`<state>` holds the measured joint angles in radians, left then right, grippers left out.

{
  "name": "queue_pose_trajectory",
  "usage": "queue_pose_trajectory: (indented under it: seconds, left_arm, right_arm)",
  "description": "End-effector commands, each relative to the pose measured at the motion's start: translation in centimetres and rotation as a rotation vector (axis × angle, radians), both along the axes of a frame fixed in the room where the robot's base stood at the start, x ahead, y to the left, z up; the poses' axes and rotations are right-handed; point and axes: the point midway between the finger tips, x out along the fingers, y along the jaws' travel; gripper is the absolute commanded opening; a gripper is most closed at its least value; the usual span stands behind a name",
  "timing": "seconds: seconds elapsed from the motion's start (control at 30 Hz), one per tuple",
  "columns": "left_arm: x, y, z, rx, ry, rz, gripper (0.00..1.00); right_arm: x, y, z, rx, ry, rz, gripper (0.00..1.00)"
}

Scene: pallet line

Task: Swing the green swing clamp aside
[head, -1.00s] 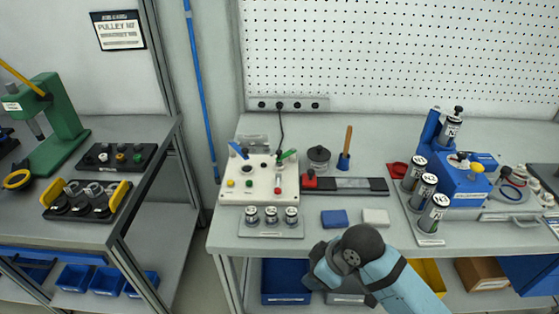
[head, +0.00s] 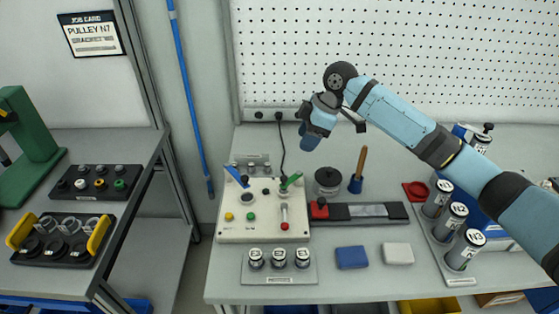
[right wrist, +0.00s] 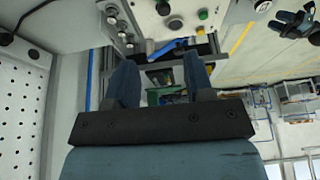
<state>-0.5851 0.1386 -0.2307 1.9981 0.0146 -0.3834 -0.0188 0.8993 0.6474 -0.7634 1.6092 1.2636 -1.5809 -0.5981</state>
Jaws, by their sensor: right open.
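The green swing clamp (head: 291,181) is on the back right part of a white control box (head: 263,233) in the head view. Its green handle slants up to the right. A blue clamp lever (head: 236,176) sits at the box's back left. My right gripper (head: 311,140) is raised above and behind the box, apart from the clamp. In the right wrist view its two fingers (right wrist: 160,78) are spread with nothing between them. That view shows the box (right wrist: 150,15) at the top edge; I cannot make out the green clamp there. My left gripper is out of view.
A dark lidded pot (head: 328,182) and a wooden-handled tool in a blue holder (head: 356,180) stand right of the box. Small canisters on a plate (head: 279,270) are in front. Blue and white blocks (head: 351,257) lie nearby. A pegboard (head: 420,60) rises behind.

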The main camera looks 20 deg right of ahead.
Motion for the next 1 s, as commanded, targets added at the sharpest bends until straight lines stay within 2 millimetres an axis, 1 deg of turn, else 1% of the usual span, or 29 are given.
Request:
queue_pose_trajectory:
  seconds: [0.07,0.13,0.27,0.5,0.7,0.83,1.0]
  left_arm:
    - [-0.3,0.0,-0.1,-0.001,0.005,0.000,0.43]
    - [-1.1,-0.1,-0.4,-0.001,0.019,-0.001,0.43]
    - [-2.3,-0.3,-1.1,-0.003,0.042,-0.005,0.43]
    - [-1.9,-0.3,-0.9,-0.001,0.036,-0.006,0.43]
    - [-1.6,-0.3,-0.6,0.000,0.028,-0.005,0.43]
    - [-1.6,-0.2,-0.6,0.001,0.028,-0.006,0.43]
    - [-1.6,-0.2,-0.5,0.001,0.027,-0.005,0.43]
  right_arm:
    - [0.1,0.1,-0.3,-0.001,0.002,0.002,0.48]
    - [0.1,0.3,-0.9,0.000,0.003,0.002,0.48]
    - [0.3,1.1,-2.8,0.001,0.003,0.001,0.48]
    - [0.8,3.1,-7.7,0.000,0.002,0.001,0.48]
    - [1.2,4.4,-10.8,0.000,0.001,0.000,0.48]
    - [1.3,4.8,-12.0,0.000,0.000,0.000,0.48]
    - [1.4,5.0,-12.6,0.000,-0.001,0.000,0.48]
